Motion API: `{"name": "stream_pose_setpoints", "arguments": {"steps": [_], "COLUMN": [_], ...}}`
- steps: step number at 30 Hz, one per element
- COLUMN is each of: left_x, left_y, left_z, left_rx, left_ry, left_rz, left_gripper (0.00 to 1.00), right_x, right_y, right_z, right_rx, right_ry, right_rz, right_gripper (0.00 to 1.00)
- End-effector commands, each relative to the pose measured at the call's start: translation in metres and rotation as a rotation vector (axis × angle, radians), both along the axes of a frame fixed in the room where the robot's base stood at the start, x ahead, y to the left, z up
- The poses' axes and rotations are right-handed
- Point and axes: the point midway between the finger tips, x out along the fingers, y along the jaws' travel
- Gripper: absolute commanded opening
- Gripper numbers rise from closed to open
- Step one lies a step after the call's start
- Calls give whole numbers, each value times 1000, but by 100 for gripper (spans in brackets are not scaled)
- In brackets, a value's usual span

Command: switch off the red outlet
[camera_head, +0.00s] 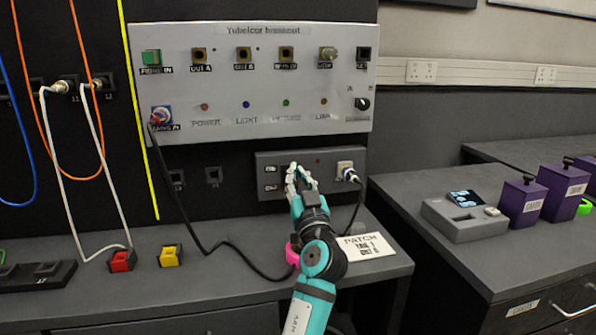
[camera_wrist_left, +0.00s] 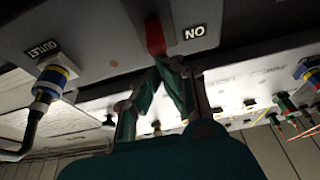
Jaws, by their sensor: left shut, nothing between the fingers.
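The outlet box (camera_head: 270,163) is a dark grey panel on the wall below the white board. In the left wrist view its red switch (camera_wrist_left: 155,36) sits between a plug and an "ON" label (camera_wrist_left: 195,32). The plug (camera_wrist_left: 52,80), with blue and yellow rings, is under an "OUTLET" label; it also shows in the head view (camera_head: 346,171). My left gripper (camera_head: 302,170) is shut and empty in front of the box. In the left wrist view its fingertips (camera_wrist_left: 163,62) are just at the red switch; contact is unclear. The gripper hides the switch in the head view.
The white board (camera_head: 250,85) with sockets and lights hangs above. A black cable (camera_head: 205,240) loops below it. A red block (camera_head: 122,261) and a yellow block (camera_head: 170,256) stand on the table. A "PATCH" card (camera_head: 365,246) lies right of my arm. Purple boxes (camera_head: 520,204) stand right.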

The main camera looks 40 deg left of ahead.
Motion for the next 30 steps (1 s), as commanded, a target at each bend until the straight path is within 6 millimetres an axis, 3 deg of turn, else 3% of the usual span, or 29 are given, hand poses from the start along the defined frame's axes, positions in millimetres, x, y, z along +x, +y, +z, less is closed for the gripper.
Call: {"name": "stream_pose_setpoints", "arguments": {"steps": [16, 21, 30], "left_x": [0, 0, 0], "left_y": [0, 0, 0], "left_z": [88, 99, 99], "left_rx": [-2, 0, -1], "left_ry": [-5, -2, -1], "left_rz": [0, -1, 0], "left_gripper": [0, 0, 0], "right_x": [0, 0, 0], "right_y": [0, 0, 0], "right_z": [0, 0, 0], "right_rx": [0, 0, 0], "right_ry": [1, 1, 1], "right_rz": [0, 0, 0], "right_gripper": [40, 40, 40]}}
